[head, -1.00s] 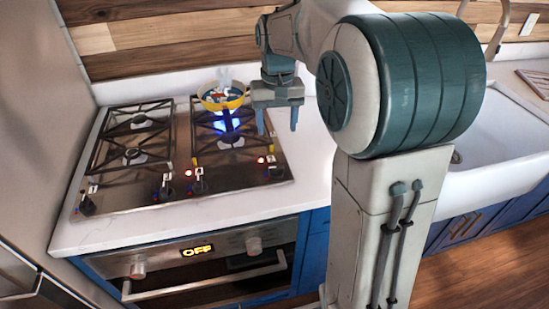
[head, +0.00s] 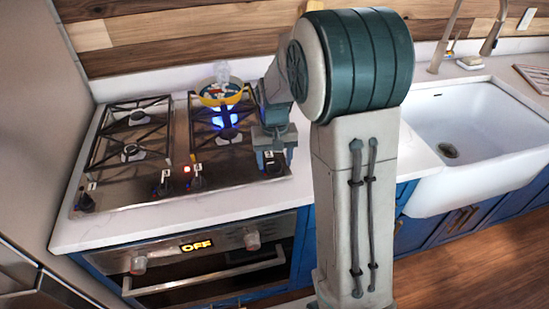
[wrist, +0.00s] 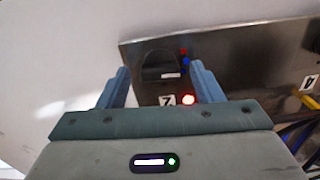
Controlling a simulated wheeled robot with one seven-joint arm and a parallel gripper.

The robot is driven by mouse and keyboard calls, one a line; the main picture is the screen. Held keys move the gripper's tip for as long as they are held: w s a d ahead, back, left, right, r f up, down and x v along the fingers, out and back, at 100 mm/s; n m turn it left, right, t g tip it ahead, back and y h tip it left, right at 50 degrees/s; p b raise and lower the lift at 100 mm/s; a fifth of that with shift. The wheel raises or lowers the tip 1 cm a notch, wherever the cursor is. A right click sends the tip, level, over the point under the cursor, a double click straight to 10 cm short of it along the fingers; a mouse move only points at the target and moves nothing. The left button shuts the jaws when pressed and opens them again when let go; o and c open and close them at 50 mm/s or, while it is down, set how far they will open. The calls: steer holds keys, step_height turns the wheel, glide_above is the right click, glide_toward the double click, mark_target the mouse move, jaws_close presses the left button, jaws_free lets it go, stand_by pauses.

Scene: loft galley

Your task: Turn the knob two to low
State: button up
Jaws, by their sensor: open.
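The knob (wrist: 158,64) in the wrist view is dark, near a corner of the steel hob. A small label beside it looks like a 2 or 7, next to a lit red light (wrist: 188,99). My gripper (wrist: 160,68) is open, with one blue finger on each side of the knob in the picture. I cannot tell whether they touch it. In the head view my gripper (head: 274,158) is over the hob's front right corner and hides the rightmost knob.
Other knobs (head: 197,184) line the hob's front edge, close to my gripper's left. Black grates (head: 128,140) stand behind them. The oven (head: 205,265) below reads OFF. A white sink (head: 475,130) is at the right. White counter (head: 411,150) lies between hob and sink.

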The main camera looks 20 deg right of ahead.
steer(key=c, duration=1)
steer(key=shift+m, duration=0.4)
steer(key=m, duration=0.3)
steer(key=shift+m, duration=0.4)
steer(key=m, duration=0.5)
steer(key=o, duration=1)
